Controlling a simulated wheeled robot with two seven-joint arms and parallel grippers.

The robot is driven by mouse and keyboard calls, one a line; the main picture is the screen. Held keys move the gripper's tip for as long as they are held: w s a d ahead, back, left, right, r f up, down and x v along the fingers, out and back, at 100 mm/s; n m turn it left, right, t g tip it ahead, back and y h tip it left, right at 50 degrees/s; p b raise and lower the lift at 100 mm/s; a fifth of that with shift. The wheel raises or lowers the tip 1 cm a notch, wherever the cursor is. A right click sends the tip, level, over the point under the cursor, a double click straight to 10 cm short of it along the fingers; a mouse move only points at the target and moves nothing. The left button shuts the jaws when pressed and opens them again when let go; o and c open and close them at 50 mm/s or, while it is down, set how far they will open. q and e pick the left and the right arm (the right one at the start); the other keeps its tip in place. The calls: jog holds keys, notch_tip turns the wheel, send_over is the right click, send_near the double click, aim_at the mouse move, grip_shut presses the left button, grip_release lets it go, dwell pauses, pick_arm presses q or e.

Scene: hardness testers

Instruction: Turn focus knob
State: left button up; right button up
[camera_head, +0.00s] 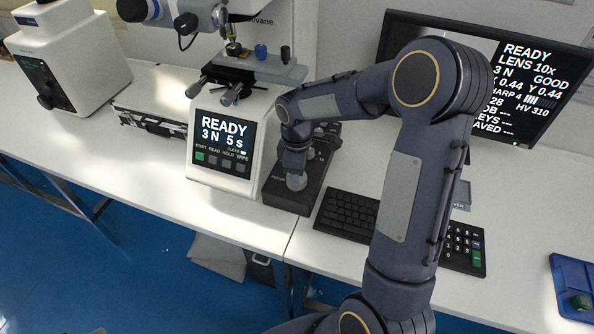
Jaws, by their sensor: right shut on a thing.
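The focus knob (296,182) is a silvery round knob near the front end of a black control box (283,197). The box stands on the bench just right of the hardness tester's display base. My right gripper (296,172) points down from above and is shut on the knob; the arm hides part of the box behind it. The tester (232,150) shows READY, 3 N, 5 s. The monitor (545,75) shows READY, LENS 10x, GOOD and a sharpness line, partly covered by my arm. My left gripper is not in view.
A keyboard (346,214) lies right of the box, partly under my arm, with a keypad (466,248) farther right. A blue tray (573,282) with a green piece is at the right edge. Another white machine (68,60) stands at the left. The bench's front left is clear.

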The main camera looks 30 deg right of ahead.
jog(key=n, duration=0.3)
jog(key=shift+r+n+p, duration=0.1)
jog(key=shift+n+p, duration=0.2)
jog(key=shift+p, duration=0.05)
jog(key=n+p, duration=0.1)
jog(key=n, duration=0.2)
jog(key=shift+n, duration=0.3)
jog(key=n+p, duration=0.1)
jog(key=n, duration=0.2)
jog(key=shift+w+n, duration=0.1)
jog(key=shift+n, duration=0.2)
jog(key=shift+n+p, duration=0.65)
jog(key=shift+n, duration=0.95)
jog(key=o, duration=1)
